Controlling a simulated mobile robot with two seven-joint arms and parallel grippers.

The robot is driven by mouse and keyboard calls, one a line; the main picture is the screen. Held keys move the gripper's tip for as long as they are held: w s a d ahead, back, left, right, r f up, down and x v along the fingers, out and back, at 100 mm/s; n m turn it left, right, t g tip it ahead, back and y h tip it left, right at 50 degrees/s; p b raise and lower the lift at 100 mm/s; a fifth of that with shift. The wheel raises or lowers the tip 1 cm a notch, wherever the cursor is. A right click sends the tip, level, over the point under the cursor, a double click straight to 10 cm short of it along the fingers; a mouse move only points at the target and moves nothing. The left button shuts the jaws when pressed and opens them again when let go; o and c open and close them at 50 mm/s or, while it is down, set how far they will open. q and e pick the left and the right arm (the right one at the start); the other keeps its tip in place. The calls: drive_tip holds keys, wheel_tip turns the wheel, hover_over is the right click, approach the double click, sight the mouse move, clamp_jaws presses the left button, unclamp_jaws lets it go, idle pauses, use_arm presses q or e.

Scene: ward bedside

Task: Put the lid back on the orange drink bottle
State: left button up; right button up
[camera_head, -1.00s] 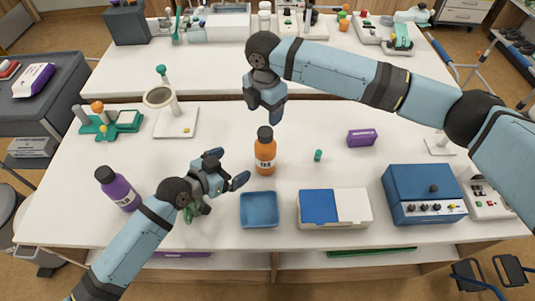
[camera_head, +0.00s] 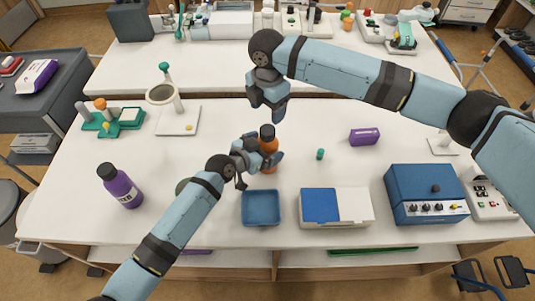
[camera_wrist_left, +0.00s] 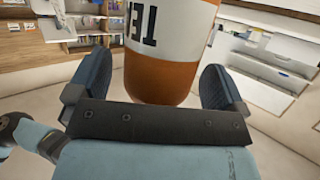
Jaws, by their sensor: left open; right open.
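The orange bottle (camera_head: 269,147) stands upright near the middle of the table, with a dark cap-like top (camera_head: 267,131). My left gripper (camera_head: 263,156) is open, with its fingers on either side of the bottle. In the left wrist view the orange bottle (camera_wrist_left: 160,82) with its white label is between the two spread fingers, with a gap visible on the right. My right gripper (camera_head: 268,106) is open and empty, just beyond the bottle in the picture. No separate dark lid shows on the table.
A purple bottle (camera_head: 121,188) stands at the left. A blue tray (camera_head: 261,221) and a blue-and-white box (camera_head: 335,222) lie in front. A small green item (camera_head: 320,154) and a purple box (camera_head: 364,137) are at the right. A blue device (camera_head: 425,194) stands further right.

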sight(267, 129)
use_arm(q)
drive_tip(key=shift+w+d+f, duration=0.25)
drive_tip(key=shift+w+d, duration=0.15)
drive_tip(key=shift+d, duration=0.05)
drive_tip(key=c, duration=1.8)
use_arm(e)
drive_tip(key=shift+s+a, duration=0.1)
drive_tip(key=shift+a, duration=0.1)
drive_tip(key=shift+d, duration=0.2)
drive_tip(key=shift+f, duration=4)
